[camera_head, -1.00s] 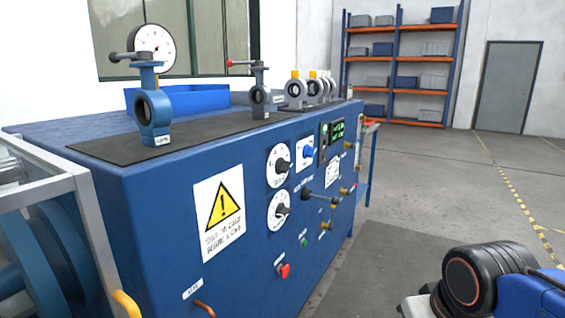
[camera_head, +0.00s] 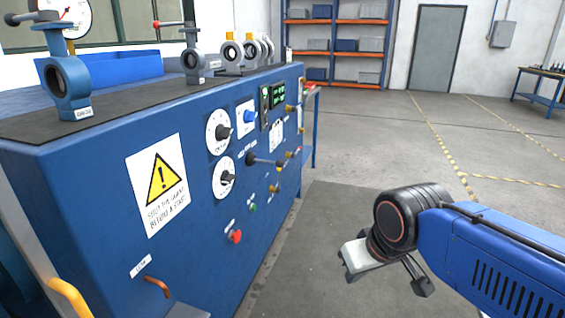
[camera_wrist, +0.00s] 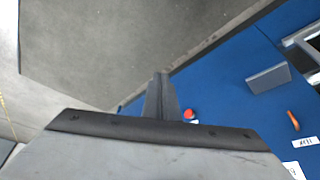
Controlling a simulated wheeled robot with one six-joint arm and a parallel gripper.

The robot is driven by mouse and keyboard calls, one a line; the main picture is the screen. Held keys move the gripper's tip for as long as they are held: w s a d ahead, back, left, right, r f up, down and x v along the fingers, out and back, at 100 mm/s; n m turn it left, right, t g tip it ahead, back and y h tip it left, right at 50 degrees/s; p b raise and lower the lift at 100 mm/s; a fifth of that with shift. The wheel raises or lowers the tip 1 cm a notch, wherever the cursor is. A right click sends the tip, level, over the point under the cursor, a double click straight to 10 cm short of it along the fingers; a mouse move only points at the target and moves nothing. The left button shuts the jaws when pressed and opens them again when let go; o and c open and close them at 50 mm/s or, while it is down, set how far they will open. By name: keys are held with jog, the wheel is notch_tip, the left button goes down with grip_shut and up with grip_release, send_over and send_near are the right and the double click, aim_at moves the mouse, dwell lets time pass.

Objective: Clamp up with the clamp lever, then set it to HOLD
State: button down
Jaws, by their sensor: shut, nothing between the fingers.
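My gripper (camera_head: 422,287) hangs in front of the bench at the lower right, well apart from the panel. In the wrist view my gripper (camera_wrist: 161,84) shows its fingers together with nothing between them. The lever cannot be made out in the wrist view.
A red button (camera_head: 235,236), an orange handle (camera_head: 156,286) and a yellow handle (camera_head: 68,298) stick out from the bench. Shelves (camera_head: 335,45) stand far behind. The floor right of the bench is open.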

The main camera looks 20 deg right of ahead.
dwell(0.4)
jog(key=c, duration=2)
grip_release()
jog(key=o, duration=0.5)
jog(key=shift+w+a+f, duration=0.1)
jog(key=shift+w+a, duration=0.05)
jog(key=shift+a, duration=0.05)
jog(key=shift+o, duration=0.3)
jog(key=w+a+m+g+y, duration=0.2)
jog(key=w+a+m+y, duration=0.3)
jog(key=w+a+m, duration=0.1)
jog(key=shift+w+f+m+g, duration=0.3)
jog(key=shift+w+m, duration=0.2)
jog(key=shift+m, duration=0.1)
jog(key=m+t+y, duration=0.7)
jog(key=m+t, duration=0.4)
jog(key=m, duration=1.1)
send_near(279, 163)
jog(key=x, duration=0.7)
jog(key=w+d+x, duration=0.1)
jog(key=x, duration=0.2)
jog(key=shift+w+a+f, duration=0.25)
jog(key=shift+f, duration=0.1)
